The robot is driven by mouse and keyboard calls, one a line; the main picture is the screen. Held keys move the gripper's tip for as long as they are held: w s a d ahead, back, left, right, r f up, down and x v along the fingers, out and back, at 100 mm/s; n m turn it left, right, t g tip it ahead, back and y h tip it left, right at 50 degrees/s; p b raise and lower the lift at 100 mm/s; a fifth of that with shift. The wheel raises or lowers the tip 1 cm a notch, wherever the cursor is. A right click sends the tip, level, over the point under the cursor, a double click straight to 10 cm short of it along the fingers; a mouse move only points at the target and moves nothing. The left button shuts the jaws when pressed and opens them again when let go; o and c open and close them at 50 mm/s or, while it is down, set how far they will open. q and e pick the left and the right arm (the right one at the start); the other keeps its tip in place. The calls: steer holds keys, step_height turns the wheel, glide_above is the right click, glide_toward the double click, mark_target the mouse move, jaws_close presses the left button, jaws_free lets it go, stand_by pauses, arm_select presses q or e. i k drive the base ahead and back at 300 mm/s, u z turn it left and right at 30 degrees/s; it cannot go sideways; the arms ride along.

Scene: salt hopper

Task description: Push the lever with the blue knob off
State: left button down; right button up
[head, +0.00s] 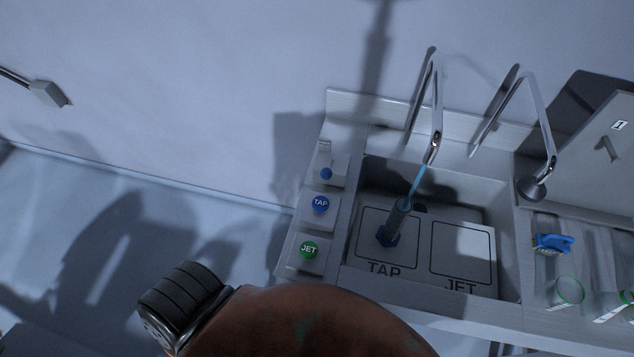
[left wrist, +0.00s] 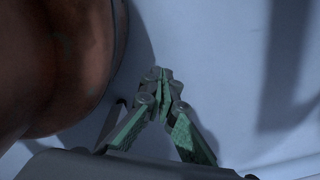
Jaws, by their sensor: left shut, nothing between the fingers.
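A small blue knob (head: 326,174) sits on a raised block at the left end of the sink counter, with a pale upright piece (head: 324,147) just behind it. Whether the knob's lever is tilted is too small to tell. In front of it are a blue TAP disc (head: 320,204) and a green JET disc (head: 309,249). A blue stream (head: 418,181) runs from the left faucet (head: 437,110) into the basin. My left gripper (left wrist: 165,76) shows in the left wrist view, shut and empty, against a plain pale surface. No knob shows there. My right gripper is in neither view.
The sink basin (head: 475,213) has marked TAP and JET areas. A second faucet (head: 535,95) is to the right. A blue item (head: 553,243) and a green ring (head: 571,289) lie further right. My arm covers the bottom middle. Floor left of the counter is clear.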

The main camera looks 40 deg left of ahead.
mark_target(326, 173)
steer(key=k, duration=0.75)
steer(key=u, duration=0.8)
steer(key=i, duration=0.5)
steer(key=z, duration=0.05)
